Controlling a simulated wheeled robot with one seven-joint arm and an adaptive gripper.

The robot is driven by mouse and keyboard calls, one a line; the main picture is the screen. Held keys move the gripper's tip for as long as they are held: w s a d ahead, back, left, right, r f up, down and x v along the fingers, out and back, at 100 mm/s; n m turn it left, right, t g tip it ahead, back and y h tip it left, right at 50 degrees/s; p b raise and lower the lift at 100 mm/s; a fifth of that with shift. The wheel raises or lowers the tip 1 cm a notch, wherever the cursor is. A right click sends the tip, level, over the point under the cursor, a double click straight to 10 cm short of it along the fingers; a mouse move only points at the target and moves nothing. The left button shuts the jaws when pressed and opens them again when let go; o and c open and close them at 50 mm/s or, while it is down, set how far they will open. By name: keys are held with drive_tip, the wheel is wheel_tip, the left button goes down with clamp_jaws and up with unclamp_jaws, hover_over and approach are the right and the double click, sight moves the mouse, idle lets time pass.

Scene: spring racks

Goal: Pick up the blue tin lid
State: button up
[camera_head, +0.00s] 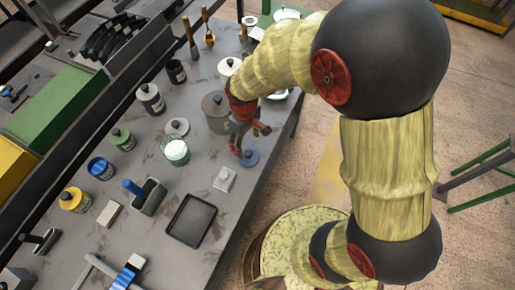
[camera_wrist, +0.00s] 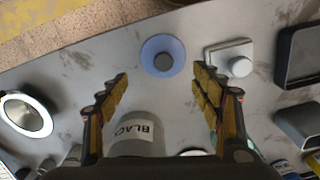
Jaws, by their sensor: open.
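The blue tin lid (camera_head: 250,158), a flat disc with a dark round knob, lies on the grey bench near its right edge. In the wrist view the lid (camera_wrist: 148,50) lies flat and whole, just beyond my fingertips and roughly centred between them. My gripper (camera_wrist: 160,82) is open, with nothing between its fingers. In the head view my gripper (camera_head: 251,143) points down close to the lid and hides a little of its upper side. I see no contact with the lid in the wrist view; the height gap is hard to tell.
A pale square piece with a round knob (camera_wrist: 240,66) lies right of the lid in the wrist view. A grey tin labelled BLACK (camera_wrist: 136,129) stands near my fingers. A dark tray (camera_head: 191,220), an open white tin (camera_head: 176,152) and a blue tin (camera_head: 100,168) stand farther off.

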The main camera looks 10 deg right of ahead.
sight(247, 152)
drive_tip(key=shift+s+a+f, duration=0.1)
drive_tip(key=shift+f, duration=0.2)
drive_tip(key=shift+f+b, duration=0.3)
drive_tip(key=shift+f, duration=1.15)
wheel_tip(247, 152, down, 4)
drive_tip(key=shift+s+a+f+b, duration=0.1)
drive_tip(key=shift+f+b, duration=0.05)
drive_tip(key=shift+b, duration=0.6)
drive_tip(key=shift+c, duration=1.3)
drive_tip(key=c, duration=0.7)
